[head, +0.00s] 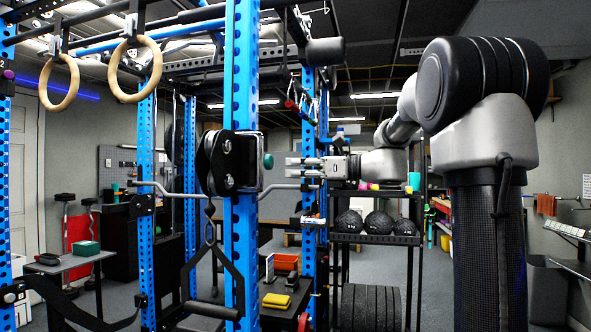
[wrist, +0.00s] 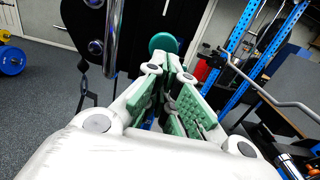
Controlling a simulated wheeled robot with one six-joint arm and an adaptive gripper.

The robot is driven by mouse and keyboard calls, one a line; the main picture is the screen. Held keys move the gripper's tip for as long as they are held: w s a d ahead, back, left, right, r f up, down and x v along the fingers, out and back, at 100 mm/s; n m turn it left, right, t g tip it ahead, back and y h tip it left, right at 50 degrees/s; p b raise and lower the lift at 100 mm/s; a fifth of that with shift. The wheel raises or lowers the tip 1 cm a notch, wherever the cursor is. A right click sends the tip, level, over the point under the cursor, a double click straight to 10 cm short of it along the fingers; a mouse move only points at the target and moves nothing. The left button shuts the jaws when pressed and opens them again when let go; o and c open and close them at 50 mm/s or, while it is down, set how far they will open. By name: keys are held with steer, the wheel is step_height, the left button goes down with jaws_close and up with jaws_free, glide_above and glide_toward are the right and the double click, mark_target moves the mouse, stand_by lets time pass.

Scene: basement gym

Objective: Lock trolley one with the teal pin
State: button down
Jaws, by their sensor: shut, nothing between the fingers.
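The trolley (head: 217,165), a black carriage with a pulley wheel, sits on the near blue upright (head: 243,70). I cannot read a number on it. The teal pin's round knob (head: 268,161) sticks out on its right side. In the wrist view the teal knob (wrist: 163,42) lies just beyond my fingertips, in front of the black carriage plate (wrist: 152,14). My gripper (head: 290,167) is level with the knob, to its right, with a small gap seen in the head view. Its green-padded fingers (wrist: 171,58) are shut and empty. The pin's shaft is hidden.
A grey bar (head: 290,187) runs just below my gripper. A strap handle (head: 212,310) hangs under the trolley. Another upright at far left carries a purple knob (head: 9,75) and a "2". A rack with black balls (head: 380,224) stands behind right. A chrome rod (wrist: 113,40) is close left.

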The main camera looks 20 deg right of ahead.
steer(key=v, duration=1)
steer(key=s+d+f+n+g+h, duration=0.2)
steer(key=s+f+n+h, duration=0.2)
steer(key=f, duration=0.5)
steer(key=s+d+f+n+g+h, duration=0.1)
steer(key=s+f+n+g+h, duration=0.2)
steer(key=f, duration=0.7)
steer(key=s+a+f+n+h, duration=0.1)
steer(key=s+f+n+h, duration=0.1)
steer(key=s+n, duration=0.4)
steer(key=s+f+n+h, duration=0.3)
steer(key=s+n, duration=0.3)
steer(key=s+a+f+n+g+h, duration=0.1)
steer(key=s+f+n+h, duration=0.1)
steer(key=s+n, duration=0.4)
steer(key=shift+a+f+h, duration=0.15)
steer(key=shift+a+h, duration=0.2)
steer(key=shift+h, duration=0.05)
